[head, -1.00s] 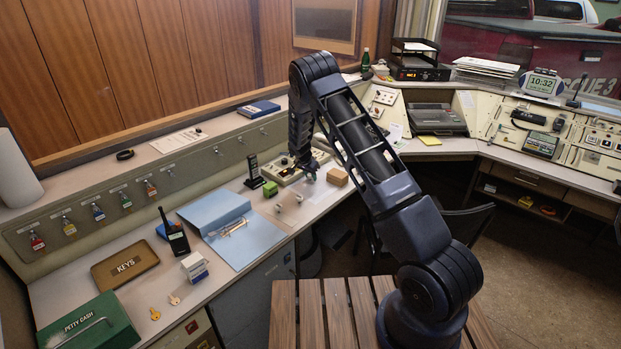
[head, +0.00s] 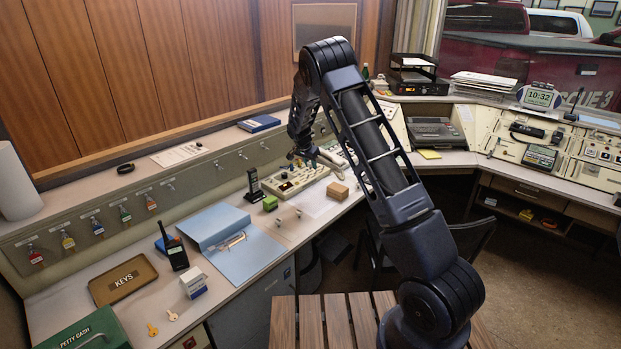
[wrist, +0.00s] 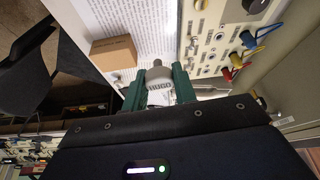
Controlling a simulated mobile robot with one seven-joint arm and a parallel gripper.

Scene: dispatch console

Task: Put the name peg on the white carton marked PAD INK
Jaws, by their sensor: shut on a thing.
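My gripper (wrist: 158,88) is shut on a pale grey name peg (wrist: 158,77) marked HUGO, with a green finger on each side of it. In the head view my gripper (head: 304,156) is above the counter near the switch panel, and the held peg cannot be made out. A small white carton (head: 193,284) with a blue band stands upright on the counter at lower left, well away from my gripper. Its lettering is too small to read. Two small pale pegs (head: 278,222) (head: 298,212) are on the counter by the green block.
Near my gripper are a brown box (head: 337,191), a green block (head: 270,203) and a handset (head: 254,186).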

